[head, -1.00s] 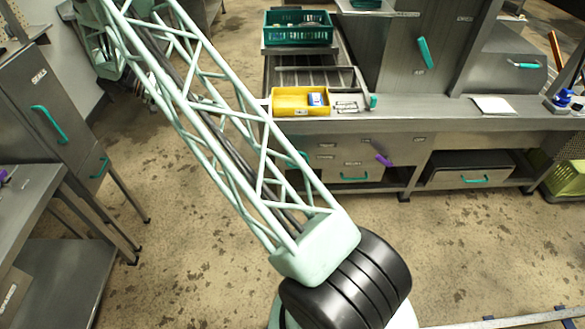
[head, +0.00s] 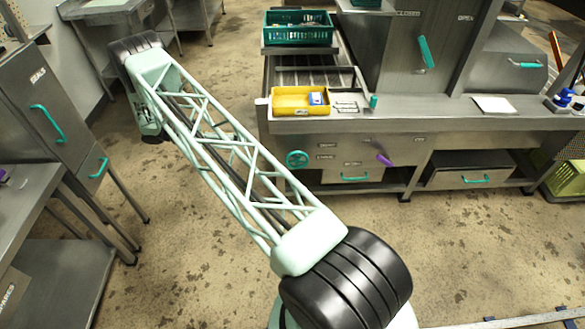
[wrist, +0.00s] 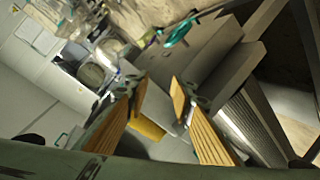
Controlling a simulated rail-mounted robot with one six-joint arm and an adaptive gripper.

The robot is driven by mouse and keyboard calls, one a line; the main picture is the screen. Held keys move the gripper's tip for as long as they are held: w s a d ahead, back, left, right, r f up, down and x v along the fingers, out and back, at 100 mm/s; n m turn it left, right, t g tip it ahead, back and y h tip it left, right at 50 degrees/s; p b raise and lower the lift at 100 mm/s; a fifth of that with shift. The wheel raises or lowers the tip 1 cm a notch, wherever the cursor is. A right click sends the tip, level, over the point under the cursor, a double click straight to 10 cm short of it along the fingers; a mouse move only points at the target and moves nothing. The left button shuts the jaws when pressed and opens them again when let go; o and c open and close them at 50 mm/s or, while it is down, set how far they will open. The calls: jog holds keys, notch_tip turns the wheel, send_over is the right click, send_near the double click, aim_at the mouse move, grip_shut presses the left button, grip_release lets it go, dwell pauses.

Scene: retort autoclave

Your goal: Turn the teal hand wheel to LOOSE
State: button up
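The teal hand wheel (head: 297,159) is on the front panel of the steel bench, below the yellow tray, at mid-picture in the head view. Small labels sit to its right, too small to read. My gripper (wrist: 158,83) shows in the wrist view with two orange-padded fingers spread apart and nothing between them. It is out of sight in the head view, so its distance from the wheel cannot be told. The wrist view is tilted; a teal part (wrist: 180,32) shows at upper middle, and I cannot tell whether it is the wheel.
The yellow tray (head: 289,110) stands on the bench edge above the wheel. A purple handle (head: 384,160) and a teal drawer handle (head: 355,178) are to the wheel's right. A steel cabinet (head: 55,110) stands at left. The floor before the bench is open.

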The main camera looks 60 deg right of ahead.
aim_at(293, 166)
jog(key=s+d+f+m+h, duration=0.1)
jog(key=s+f, duration=0.3)
jog(key=f, duration=0.7)
jog(key=s+d+f+m+g+h, duration=0.1)
jog(key=s+d+f+m+h, duration=0.1)
jog(key=f, duration=0.8)
jog(key=shift+f+b+x, duration=0.3)
jog(key=shift+b+x, duration=0.1)
jog(key=shift+x, duration=0.9)
jog(key=shift+s, duration=0.15)
jog(key=shift+r+b+x, duration=0.15)
jog(key=shift+x, duration=3.25)
jog(key=shift+r+b+x, duration=0.1)
jog(key=shift+b+x, duration=0.05)
jog(key=shift+x, duration=3.2)
jog(key=shift+s, duration=0.1)
jog(key=c, duration=0.7)
